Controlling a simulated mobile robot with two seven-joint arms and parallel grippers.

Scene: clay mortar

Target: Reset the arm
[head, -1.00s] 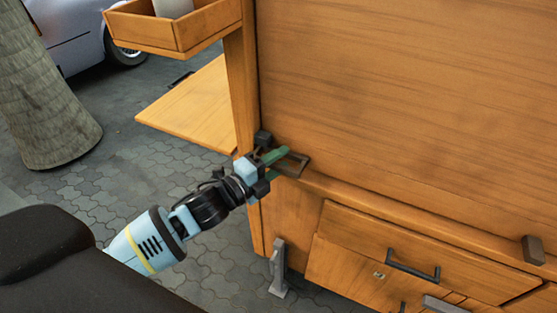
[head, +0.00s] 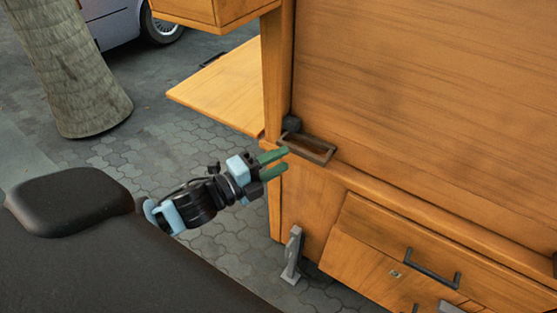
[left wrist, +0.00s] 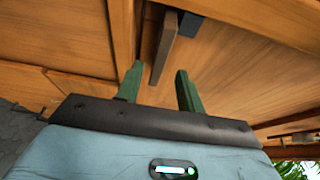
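My left gripper (head: 278,164) is in the middle of the head view, with its two green fingers apart and nothing between them. It is beside the left corner of a wooden cabinet (head: 420,110), just below and left of a dark metal bracket (head: 306,148) on the cabinet's ledge. In the left wrist view the open fingers (left wrist: 157,85) point toward the wooden front, with a dark bar (left wrist: 163,48) beyond them. My right gripper does not show.
Drawers with a dark handle (head: 432,268) are at the lower right. A wooden side shelf (head: 225,90) sticks out left of the cabinet. A grey metal leg (head: 292,255) stands below. A tree trunk (head: 68,65) and a car (head: 110,22) are further back. Paving (head: 150,140) left of the cabinet is clear.

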